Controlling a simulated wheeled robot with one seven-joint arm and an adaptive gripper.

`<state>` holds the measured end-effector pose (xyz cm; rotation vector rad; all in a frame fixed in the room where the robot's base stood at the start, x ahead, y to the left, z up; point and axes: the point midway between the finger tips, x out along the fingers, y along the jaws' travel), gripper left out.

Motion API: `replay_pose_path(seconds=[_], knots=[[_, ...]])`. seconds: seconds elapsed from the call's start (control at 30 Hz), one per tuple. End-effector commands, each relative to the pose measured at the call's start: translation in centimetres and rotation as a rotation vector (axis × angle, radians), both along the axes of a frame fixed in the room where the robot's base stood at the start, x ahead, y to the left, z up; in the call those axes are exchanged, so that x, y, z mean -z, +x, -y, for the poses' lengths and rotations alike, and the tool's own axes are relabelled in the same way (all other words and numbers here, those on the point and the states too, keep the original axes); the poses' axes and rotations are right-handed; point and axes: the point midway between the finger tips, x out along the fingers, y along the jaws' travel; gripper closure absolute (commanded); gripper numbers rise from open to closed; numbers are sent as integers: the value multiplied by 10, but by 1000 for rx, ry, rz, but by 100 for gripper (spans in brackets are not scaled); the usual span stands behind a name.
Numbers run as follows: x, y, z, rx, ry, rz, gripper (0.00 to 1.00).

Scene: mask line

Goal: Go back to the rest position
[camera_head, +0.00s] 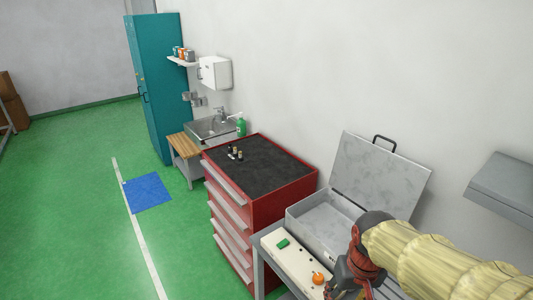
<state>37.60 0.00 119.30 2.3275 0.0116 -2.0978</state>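My arm, in a pale yellow sleeve, reaches in from the lower right. My gripper (345,285), dark with reddish parts, is at the lower edge of the picture, in front of the grey open case. Its fingers are small and partly cut off, so I cannot tell whether they are open or shut. An orange round object (318,278) sits on a white panel (296,260) just left of my gripper. A green block (282,243) lies on the same panel. I cannot tell whether my gripper touches anything.
A grey case (322,221) with raised lid (378,177) stands behind my gripper. A red drawer cabinet (290,201) bears small bottles (238,153). A grey box (503,190) juts from the wall at right. Green floor (80,220) is clear at left.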

Motion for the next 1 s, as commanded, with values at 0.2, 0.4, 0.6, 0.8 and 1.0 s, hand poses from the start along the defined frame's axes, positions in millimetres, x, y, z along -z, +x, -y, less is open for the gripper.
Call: replay_pose_path(seconds=[0.2, 0.4, 0.6, 0.8, 1.0], knots=[[-4, -54, 0, 12, 2, 163, 53], [-13, -79, 0, 11, 3, 316, 53], [-21, -82, 0, 11, 3, 391, 53], [-20, -82, 0, 11, 3, 390, 53], [-20, -82, 0, 11, 3, 390, 53]])
